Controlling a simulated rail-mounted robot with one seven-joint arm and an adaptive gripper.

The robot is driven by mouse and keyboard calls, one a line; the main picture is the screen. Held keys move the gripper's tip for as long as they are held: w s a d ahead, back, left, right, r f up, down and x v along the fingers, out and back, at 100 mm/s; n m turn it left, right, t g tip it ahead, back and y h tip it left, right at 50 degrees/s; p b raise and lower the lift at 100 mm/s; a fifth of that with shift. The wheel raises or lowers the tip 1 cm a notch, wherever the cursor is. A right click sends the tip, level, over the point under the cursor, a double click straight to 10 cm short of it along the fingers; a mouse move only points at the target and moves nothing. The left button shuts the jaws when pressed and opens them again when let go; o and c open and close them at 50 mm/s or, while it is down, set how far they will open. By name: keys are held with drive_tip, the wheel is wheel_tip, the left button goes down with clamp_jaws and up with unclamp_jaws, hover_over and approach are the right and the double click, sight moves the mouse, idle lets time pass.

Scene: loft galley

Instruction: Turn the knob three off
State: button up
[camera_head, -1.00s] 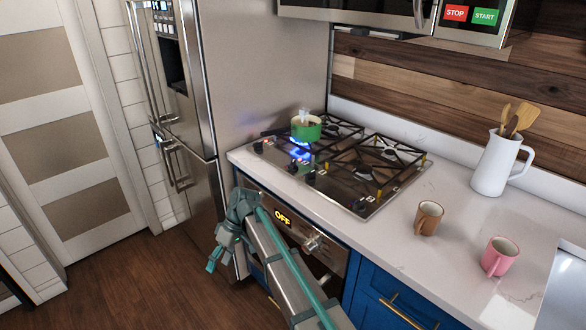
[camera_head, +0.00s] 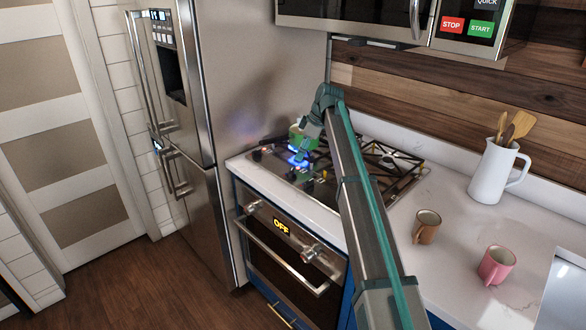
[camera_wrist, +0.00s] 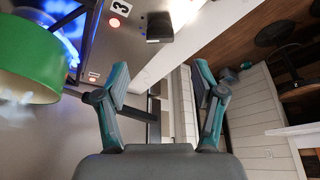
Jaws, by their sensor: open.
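In the wrist view a dark knob (camera_wrist: 160,27) stands at the stove's front edge, close to a label with the number 3 (camera_wrist: 121,10) and a small red light. The green pot (camera_wrist: 30,65) is at the left of that view, next to blue flame (camera_wrist: 55,12). The pot also shows in the head view (camera_head: 295,134), partly hidden by my arm. My gripper (camera_wrist: 160,88) is open with nothing between its fingers. The knob appears beyond the fingertips, apart from them. In the head view my gripper (camera_head: 303,158) is over the front of the stove and hides the knobs there.
The stove top (camera_head: 407,181) has black grates. The oven (camera_head: 290,262) below shows OFF. A brown mug (camera_head: 426,227), a pink mug (camera_head: 497,265) and a white pitcher (camera_head: 494,175) stand on the counter to the right. The fridge (camera_head: 205,130) is at left, the microwave (camera_head: 380,20) above.

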sight(291, 170)
drive_tip(key=p+x, duration=0.1)
drive_tip(key=x, duration=0.7)
drive_tip(key=shift+a+f+p, duration=0.15)
drive_tip(key=shift+f+p, duration=0.15)
drive_tip(key=c, duration=1.1)
drive_tip(key=shift+c, duration=0.2)
drive_tip(key=shift+s+m, duration=0.1)
drive_tip(key=shift+m, duration=0.3)
drive_tip(key=m+t+b, duration=0.1)
drive_tip(key=m, duration=0.1)
drive_tip(key=shift+m, duration=0.3)
drive_tip(key=shift+s+m+t+h, duration=0.1)
drive_tip(key=shift+m+t+h, duration=0.45)
drive_tip(key=shift+m, duration=1.25)
